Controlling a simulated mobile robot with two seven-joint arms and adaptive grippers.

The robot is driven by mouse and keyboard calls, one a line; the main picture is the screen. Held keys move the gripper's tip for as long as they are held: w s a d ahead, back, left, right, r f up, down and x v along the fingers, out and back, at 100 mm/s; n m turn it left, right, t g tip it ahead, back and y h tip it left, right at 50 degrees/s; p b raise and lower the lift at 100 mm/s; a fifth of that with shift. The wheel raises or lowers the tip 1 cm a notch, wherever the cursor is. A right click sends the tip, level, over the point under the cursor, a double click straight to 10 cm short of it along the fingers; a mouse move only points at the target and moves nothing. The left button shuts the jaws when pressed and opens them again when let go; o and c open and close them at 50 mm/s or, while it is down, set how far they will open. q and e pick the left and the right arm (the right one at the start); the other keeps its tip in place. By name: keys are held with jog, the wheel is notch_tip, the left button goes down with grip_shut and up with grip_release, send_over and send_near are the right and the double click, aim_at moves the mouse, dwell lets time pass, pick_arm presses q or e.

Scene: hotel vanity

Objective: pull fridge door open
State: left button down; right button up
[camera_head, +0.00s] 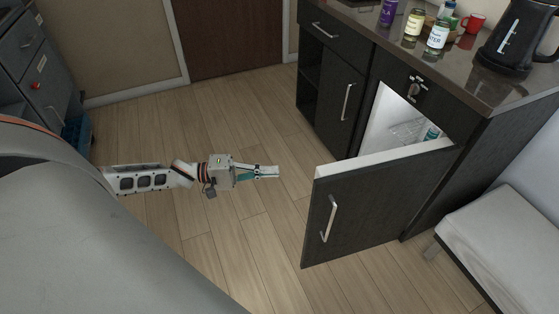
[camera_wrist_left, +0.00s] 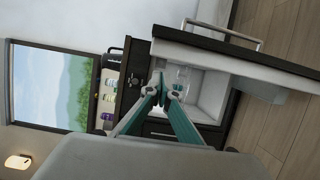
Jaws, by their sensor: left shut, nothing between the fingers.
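The fridge door (camera_head: 375,205) is dark with a silver bar handle (camera_head: 329,219). It stands swung well out from the vanity cabinet, and the white fridge interior (camera_head: 392,122) shows behind it with a wire shelf and a small bottle. In the left wrist view the door (camera_wrist_left: 245,52) extends to the right, its handle (camera_wrist_left: 222,33) at the top. My left gripper (camera_head: 278,171) is shut and empty, left of the door and apart from it. Its teal fingers also show in the left wrist view (camera_wrist_left: 164,86). My right gripper is not in view.
Bottles (camera_head: 413,25), a red mug (camera_head: 475,23) and a black kettle (camera_head: 517,38) stand on the counter (camera_head: 459,75). A white bench (camera_head: 508,235) is at the right, a grey drawer cabinet (camera_head: 30,62) at the left. The wood floor (camera_head: 235,120) between is clear.

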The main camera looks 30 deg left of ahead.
pick_arm(q)
jog(key=w+d, duration=0.2)
jog(key=d, duration=0.7)
jog(key=shift+w+d, duration=0.2)
jog(key=shift+d, duration=0.15)
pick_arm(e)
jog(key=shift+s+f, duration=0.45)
